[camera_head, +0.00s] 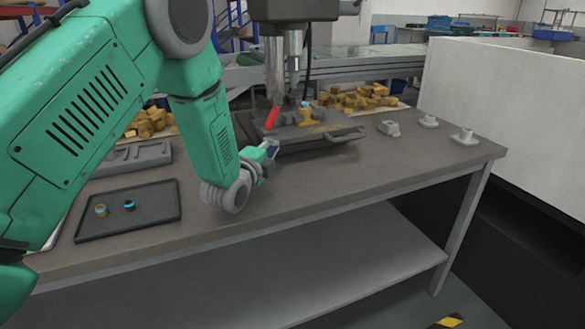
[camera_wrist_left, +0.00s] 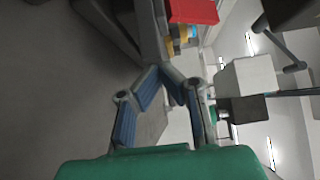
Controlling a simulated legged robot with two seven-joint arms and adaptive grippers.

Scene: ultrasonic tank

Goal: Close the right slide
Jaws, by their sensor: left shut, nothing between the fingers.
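A dark grey fixture with a slide plate (camera_head: 315,140) sits on the table under the machine head. A curved handle (camera_head: 345,136) is at its front right. A red lever (camera_head: 271,117) stands tilted at its left, and a yellow part (camera_head: 308,115) lies on top. My left gripper (camera_head: 270,149) is shut and empty, low over the table at the fixture's front left corner, close to the red lever. In the left wrist view its fingers (camera_wrist_left: 172,78) meet at the tips, with a red piece (camera_wrist_left: 192,10) just beyond. Contact cannot be told. My right gripper is not in view.
The grey table (camera_head: 340,180) is clear in front of the fixture. A dark tray (camera_head: 155,205) with two small rings is at left. The machine head (camera_head: 292,10) hangs above the fixture. A white wall (camera_head: 510,90) stands at right.

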